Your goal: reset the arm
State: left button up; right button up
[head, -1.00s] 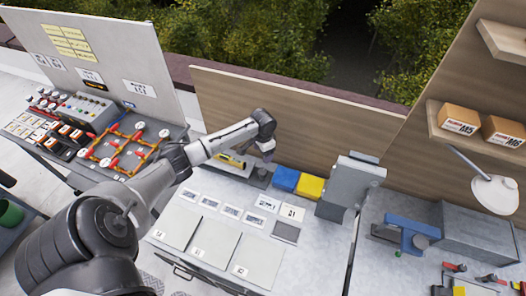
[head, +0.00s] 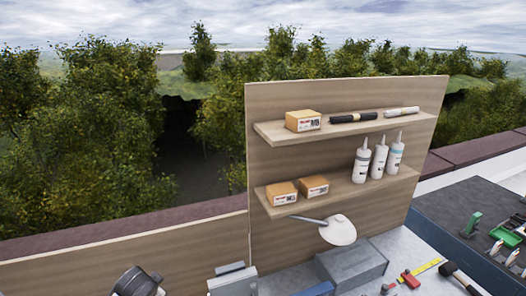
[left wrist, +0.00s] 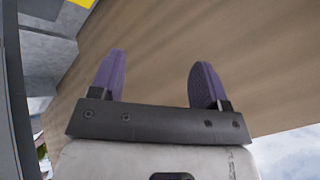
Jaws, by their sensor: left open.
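My left gripper (left wrist: 158,78) shows in the left wrist view with its two purple fingers wide apart. Nothing is between them. Behind the fingers is a plain brown wooden panel (left wrist: 155,45), and I cannot tell how far away it is. In the head view the left gripper is not visible; only a dark round part of my left arm (head: 137,283) shows at the bottom edge. My right gripper is in neither view.
The upright wooden board (head: 345,95) carries shelves with boxes (head: 302,120) and white bottles (head: 379,158). A white lamp (head: 338,230) hangs over a grey block (head: 352,266). Tools lie at the lower right. A yellow item (left wrist: 82,2) and grey parts edge the wrist view.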

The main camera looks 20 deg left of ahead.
pick_arm(q)
jog(key=s+d+r+t+h+p, duration=0.1)
jog(key=s+d+r+t+p, duration=0.15)
jog(key=s+d, duration=0.55)
jog(key=s+d+r+t+h+p, duration=0.1)
jog(key=s+d+r+p, duration=0.3)
jog(key=d, duration=0.6)
jog(key=s+d+f+g+h+p, duration=0.1)
jog(key=s+d+f+g, duration=0.1)
jog(key=s, duration=0.7)
jog(key=s+d+f+g+h+p, duration=0.1)
jog(key=s+d+f+g, duration=0.2)
jog(key=s, duration=0.6)
jog(key=shift+s+d+f+n, duration=0.35)
jog(key=shift+d+f, duration=0.3)
jog(key=shift+f, duration=0.25)
